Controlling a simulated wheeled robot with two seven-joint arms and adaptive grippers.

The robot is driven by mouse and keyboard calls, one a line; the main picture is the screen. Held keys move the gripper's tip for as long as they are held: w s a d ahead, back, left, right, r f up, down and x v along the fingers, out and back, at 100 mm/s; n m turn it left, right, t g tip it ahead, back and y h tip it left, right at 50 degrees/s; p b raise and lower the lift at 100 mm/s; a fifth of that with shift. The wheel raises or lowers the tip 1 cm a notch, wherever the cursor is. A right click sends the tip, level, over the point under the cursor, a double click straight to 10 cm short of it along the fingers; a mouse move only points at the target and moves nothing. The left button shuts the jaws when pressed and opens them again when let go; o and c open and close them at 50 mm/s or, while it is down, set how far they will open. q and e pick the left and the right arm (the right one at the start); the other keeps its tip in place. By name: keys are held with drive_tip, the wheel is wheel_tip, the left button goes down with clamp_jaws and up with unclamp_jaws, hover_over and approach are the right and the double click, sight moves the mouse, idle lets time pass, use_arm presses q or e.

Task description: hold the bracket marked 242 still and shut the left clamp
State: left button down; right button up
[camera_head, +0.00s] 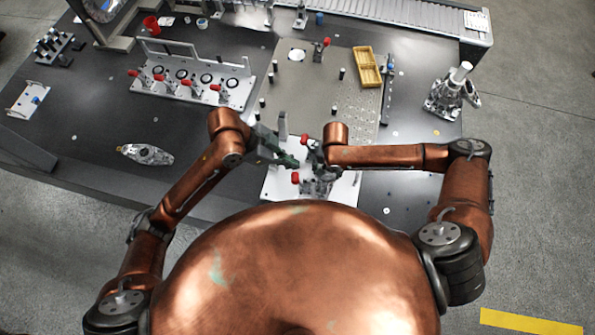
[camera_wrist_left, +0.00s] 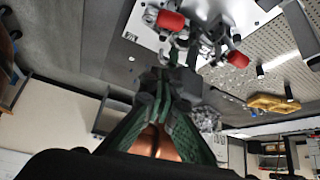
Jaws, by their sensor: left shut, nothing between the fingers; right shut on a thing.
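My left gripper (camera_head: 284,158) has dark green fingers and is shut and empty just left of the fixture; it also shows in the left wrist view (camera_wrist_left: 170,88). Two red clamp handles show on the white fixture plate (camera_head: 275,188): one upper right (camera_head: 305,140), one lower left (camera_head: 295,178). The left wrist view also shows two red handles, one (camera_wrist_left: 171,20) and another (camera_wrist_left: 237,59), beyond my fingertips. My right gripper (camera_head: 316,158) is shut at the fixture, largely hidden by its arm. Grey metal parts (camera_head: 318,186) sit beneath it; the bracket's outline and marking 242 are unreadable.
A row of several red-handled clamps (camera_head: 190,84) stands at the back left. A yellow tray (camera_head: 367,67) lies on the perforated plate (camera_head: 345,100). A metal casting (camera_head: 146,154) lies on the left of the dark table. A metal assembly (camera_head: 452,92) stands at the right.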

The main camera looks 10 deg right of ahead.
sight(298, 182)
use_arm(q)
drive_tip(key=d+f, duration=0.1)
drive_tip(key=f, duration=0.5)
drive_tip(key=d+f, duration=0.1)
drive_tip(key=f, duration=0.2)
drive_tip(key=shift+s+d, duration=0.3)
drive_tip(key=shift+d, duration=0.05)
drive_tip(key=shift+a, duration=0.3)
